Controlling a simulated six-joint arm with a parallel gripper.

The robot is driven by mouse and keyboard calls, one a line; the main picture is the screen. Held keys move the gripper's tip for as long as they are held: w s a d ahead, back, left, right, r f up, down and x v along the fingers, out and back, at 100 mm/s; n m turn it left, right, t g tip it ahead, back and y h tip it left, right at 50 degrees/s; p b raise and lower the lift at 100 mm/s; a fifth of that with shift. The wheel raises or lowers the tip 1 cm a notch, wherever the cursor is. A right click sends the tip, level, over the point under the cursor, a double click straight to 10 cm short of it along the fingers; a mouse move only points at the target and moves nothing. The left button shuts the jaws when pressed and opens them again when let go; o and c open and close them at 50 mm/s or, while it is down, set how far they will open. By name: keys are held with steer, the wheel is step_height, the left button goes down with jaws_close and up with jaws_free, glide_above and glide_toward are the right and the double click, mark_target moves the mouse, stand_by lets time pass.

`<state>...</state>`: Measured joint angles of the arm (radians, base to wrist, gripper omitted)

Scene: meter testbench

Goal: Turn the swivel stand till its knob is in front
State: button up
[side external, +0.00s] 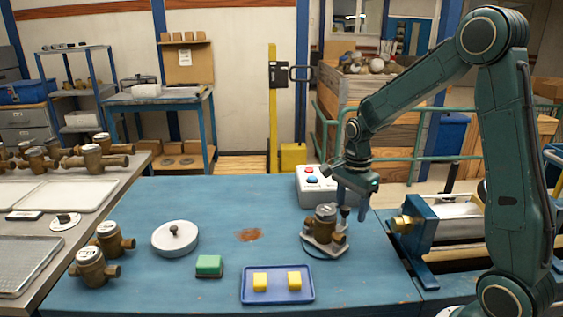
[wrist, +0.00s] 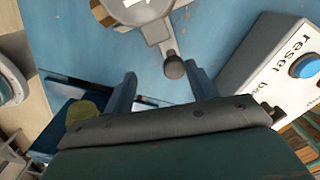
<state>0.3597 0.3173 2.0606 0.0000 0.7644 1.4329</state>
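The swivel stand has a pale grey base (side external: 322,246) and carries a brass meter (side external: 325,222) at the right of the blue table. In the wrist view, the stand (wrist: 138,12) shows at the top, with a short arm ending in a dark round knob (wrist: 173,68). My gripper (side external: 352,207) points down beside the stand, on its far right side. In the wrist view, my gripper's fingers (wrist: 161,72) are apart, with the knob showing between the tips, nearer the right finger. I cannot tell whether they touch it. The knob is hard to make out in the side view.
A white box (side external: 322,187) with red and blue buttons stands close behind the stand. Brass meters (side external: 91,269) stand at far left.

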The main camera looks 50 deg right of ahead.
steer(key=shift+s+a, duration=0.15)
steer(key=shift+s, duration=0.25)
steer(key=shift+s+a, duration=0.15)
steer(key=shift+s, duration=0.25)
steer(key=shift+s+a, duration=0.15)
steer(key=shift+s, duration=0.05)
stand_by(0.3)
steer(key=shift+s+a, duration=0.2)
steer(key=shift+s, duration=0.15)
steer(key=o, duration=0.4)
steer(key=shift+o, duration=0.2)
steer(key=shift+r, duration=0.15)
